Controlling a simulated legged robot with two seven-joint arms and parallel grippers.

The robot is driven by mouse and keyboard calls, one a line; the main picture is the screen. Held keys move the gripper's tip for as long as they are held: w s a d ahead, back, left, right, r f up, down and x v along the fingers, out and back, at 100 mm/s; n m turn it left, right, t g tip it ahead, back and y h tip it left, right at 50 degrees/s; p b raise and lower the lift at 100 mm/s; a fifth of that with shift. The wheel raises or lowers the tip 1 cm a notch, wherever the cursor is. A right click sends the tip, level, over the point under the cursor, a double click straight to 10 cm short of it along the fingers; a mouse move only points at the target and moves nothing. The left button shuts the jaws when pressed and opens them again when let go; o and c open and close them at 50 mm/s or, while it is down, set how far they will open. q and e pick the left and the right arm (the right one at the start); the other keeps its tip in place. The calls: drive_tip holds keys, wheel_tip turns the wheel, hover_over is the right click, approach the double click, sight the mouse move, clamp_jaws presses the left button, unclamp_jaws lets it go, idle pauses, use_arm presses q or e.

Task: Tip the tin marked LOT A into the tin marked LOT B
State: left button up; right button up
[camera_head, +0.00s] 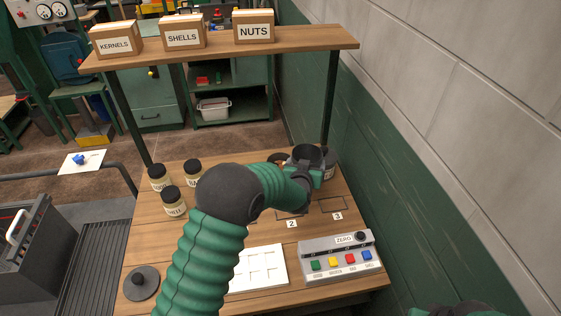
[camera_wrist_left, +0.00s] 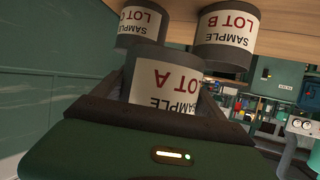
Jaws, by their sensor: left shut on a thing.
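The LOT A tin (camera_wrist_left: 165,85) is grey with a white label and sits between the fingers of my left gripper (camera_wrist_left: 160,108) in the wrist view. That view is upside down, and the tin looks about upright there. In the head view my left gripper (camera_head: 308,170) is shut on this tin (camera_head: 305,152), whose dark open top shows. The LOT B tin (camera_wrist_left: 228,35) stands on the table beyond it in the wrist view. In the head view the LOT B tin (camera_head: 276,158) is mostly hidden behind my arm.
A LOT C tin (camera_wrist_left: 143,25) stands close by, near the wall. Several jars (camera_head: 173,200) stand at the table's left. A button box (camera_head: 340,257), a white tray (camera_head: 262,268) and a dark round lid (camera_head: 142,282) lie in front. A shelf (camera_head: 220,47) spans above the back.

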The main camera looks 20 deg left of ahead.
use_arm(q)
drive_tip(key=shift+s+d+r, duration=0.15)
drive_tip(key=shift+s+r, duration=0.05)
drive_tip(key=shift+r, duration=0.05)
drive_tip(key=d+p+v, duration=0.1)
drive_tip(key=p+v, duration=0.1)
drive_tip(key=v, duration=0.4)
drive_tip(key=shift+p, duration=0.35)
drive_tip(key=shift+w, duration=0.2)
